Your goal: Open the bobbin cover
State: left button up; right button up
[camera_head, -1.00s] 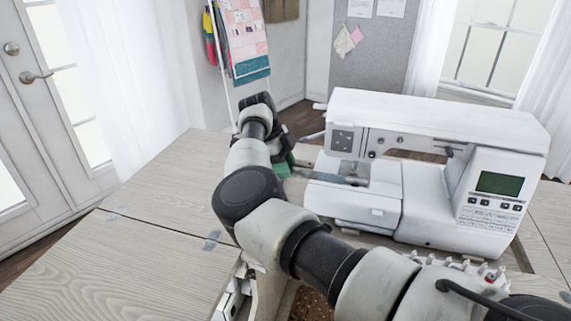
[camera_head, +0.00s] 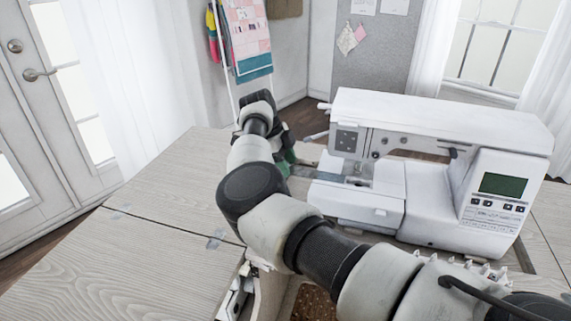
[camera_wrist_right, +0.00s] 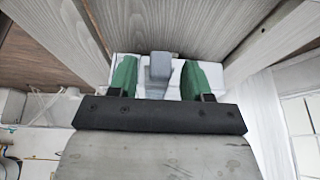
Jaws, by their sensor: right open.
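The white sewing machine (camera_head: 430,140) stands in the cabinet top, right of centre in the head view. A grey flap-like piece (camera_head: 330,174), which looks like the bobbin cover, lies at the left end of its bed. My right gripper (camera_head: 288,158) reaches the machine's left end; my arm and wrist hide part of it. In the right wrist view my right gripper (camera_wrist_right: 159,66) is open, its green fingers either side of a grey piece (camera_wrist_right: 160,76) projecting from a white body. Gaps show on both sides. Whether this is the same flap is unclear. My left gripper is out of view.
The wooden cabinet top (camera_head: 150,235) is clear to the left, with a seam and small metal hinges. A recess with small items (camera_head: 315,303) lies below my forearm. Hanging fabric (camera_head: 247,40) is behind the gripper.

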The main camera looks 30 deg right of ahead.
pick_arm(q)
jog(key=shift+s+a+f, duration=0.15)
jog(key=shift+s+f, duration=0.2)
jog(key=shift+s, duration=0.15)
pick_arm(e)
jog(key=v, duration=1)
jog(key=shift+r, duration=0.2)
